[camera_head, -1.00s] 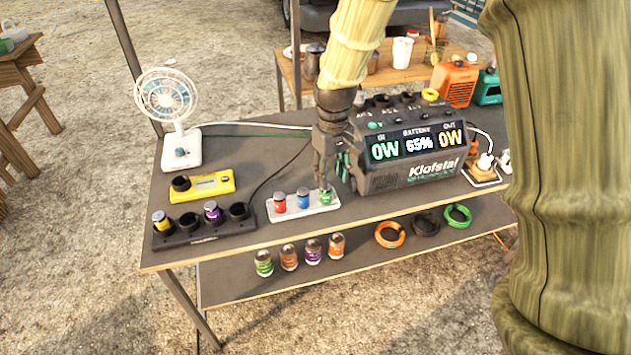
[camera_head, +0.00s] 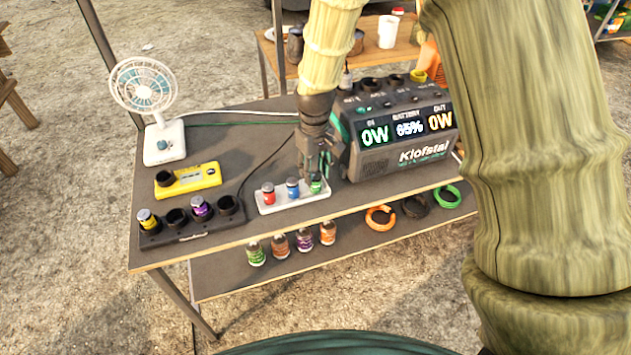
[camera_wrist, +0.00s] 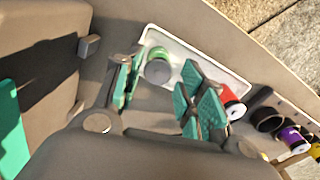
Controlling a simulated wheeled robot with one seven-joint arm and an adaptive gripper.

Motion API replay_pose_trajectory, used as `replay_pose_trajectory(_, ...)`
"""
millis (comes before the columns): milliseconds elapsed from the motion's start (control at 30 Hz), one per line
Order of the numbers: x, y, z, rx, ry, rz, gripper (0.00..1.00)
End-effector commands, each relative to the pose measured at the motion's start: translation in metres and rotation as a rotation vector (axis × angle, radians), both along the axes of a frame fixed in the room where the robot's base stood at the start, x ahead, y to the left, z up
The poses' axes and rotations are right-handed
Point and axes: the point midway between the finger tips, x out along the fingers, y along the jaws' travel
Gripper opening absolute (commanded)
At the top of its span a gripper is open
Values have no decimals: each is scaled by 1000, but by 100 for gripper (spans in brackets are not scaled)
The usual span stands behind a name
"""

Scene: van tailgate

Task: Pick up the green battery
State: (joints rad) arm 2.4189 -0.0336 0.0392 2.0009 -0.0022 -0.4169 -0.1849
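The green battery (camera_head: 316,185) stands upright at the right end of a small white tray (camera_head: 270,208) on the table. A red battery (camera_head: 268,194) and a blue battery (camera_head: 292,187) stand in the same tray to its left. My gripper (camera_head: 321,176) points down at the green battery and partly covers it. In the wrist view, my gripper's fingers (camera_wrist: 160,76) are apart, with the green battery (camera_wrist: 158,70) between them, closer to the left finger. A gap shows on the right finger's side. The blue battery is hidden there, probably behind the right finger.
A dark power station (camera_head: 400,140) stands close right of my gripper. Left are a black holder (camera_head: 190,236) with two batteries, a yellow device (camera_head: 188,180) and a fan (camera_head: 150,100). Several cans (camera_head: 280,246) and cable coils (camera_head: 381,218) are on the lower shelf.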

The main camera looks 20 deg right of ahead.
Motion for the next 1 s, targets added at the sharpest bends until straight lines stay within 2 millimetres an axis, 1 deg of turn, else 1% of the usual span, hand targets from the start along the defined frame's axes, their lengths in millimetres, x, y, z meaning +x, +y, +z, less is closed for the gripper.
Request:
replay_pose_trajectory(33,-1,-1,-7,0,4,0,40)
replay_pose_trajectory(200,0,-2,-26,0,3,-2,40)
replay_pose_trajectory(300,0,-2,-34,0,1,-2,40)
replay_pose_trajectory(433,0,-2,-39,0,1,-2,40)
replay_pose_trajectory(667,0,-2,-40,0,0,-2,40)
replay_pose_trajectory(700,0,-2,-40,0,0,-2,32)
replay_pose_trajectory(867,0,-2,-40,0,1,-3,3)
replay_pose_trajectory(900,0,-2,-40,0,0,-2,1)
replay_pose_trajectory(1000,0,-2,-40,0,0,-3,0)
